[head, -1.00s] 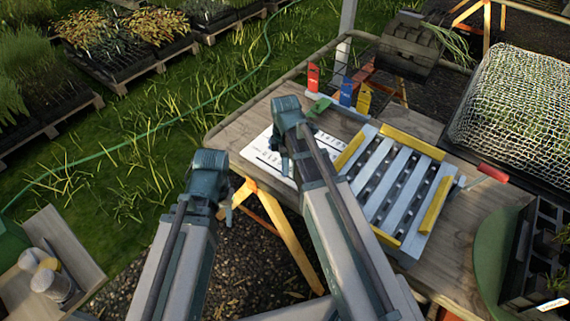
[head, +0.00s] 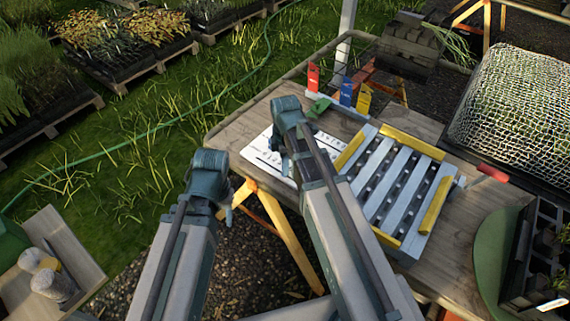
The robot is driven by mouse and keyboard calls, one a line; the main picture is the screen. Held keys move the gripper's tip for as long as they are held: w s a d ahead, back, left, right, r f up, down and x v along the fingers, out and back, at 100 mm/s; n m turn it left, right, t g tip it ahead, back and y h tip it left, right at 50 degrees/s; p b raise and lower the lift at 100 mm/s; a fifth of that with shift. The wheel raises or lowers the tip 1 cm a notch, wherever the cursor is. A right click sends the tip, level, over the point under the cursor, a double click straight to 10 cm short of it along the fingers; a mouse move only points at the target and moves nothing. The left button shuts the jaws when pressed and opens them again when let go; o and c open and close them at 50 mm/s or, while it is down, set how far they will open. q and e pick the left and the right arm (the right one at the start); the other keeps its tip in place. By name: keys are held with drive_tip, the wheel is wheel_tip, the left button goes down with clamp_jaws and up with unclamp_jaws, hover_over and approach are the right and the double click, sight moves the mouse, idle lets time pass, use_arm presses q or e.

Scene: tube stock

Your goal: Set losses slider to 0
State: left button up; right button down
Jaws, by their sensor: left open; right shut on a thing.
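A white board with printed black marks and numbers (head: 262,152) lies on the wooden table, partly covered by my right arm. It looks like the slider panel, but the losses label and any slider knob are too small or hidden to read. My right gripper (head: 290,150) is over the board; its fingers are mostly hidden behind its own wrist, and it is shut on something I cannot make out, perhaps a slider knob. My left gripper (head: 227,208) is open and empty, off the table's front left edge, over the ground.
A tray with grey slats and yellow bars (head: 395,190) stands right of the board. Red (head: 313,78), blue (head: 347,91) and yellow (head: 363,99) tags stand behind it. A mesh-covered crate (head: 515,100) is at right. A green hose (head: 130,145) crosses the grass.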

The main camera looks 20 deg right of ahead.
hover_over(258, 158)
idle(0.3)
drive_tip(key=c, duration=0.7)
unclamp_jaws()
drive_tip(key=shift+r, duration=0.1)
wheel_tip(258, 158, up, 14)
drive_tip(key=p, duration=1.4)
drive_tip(key=shift+f, duration=0.2)
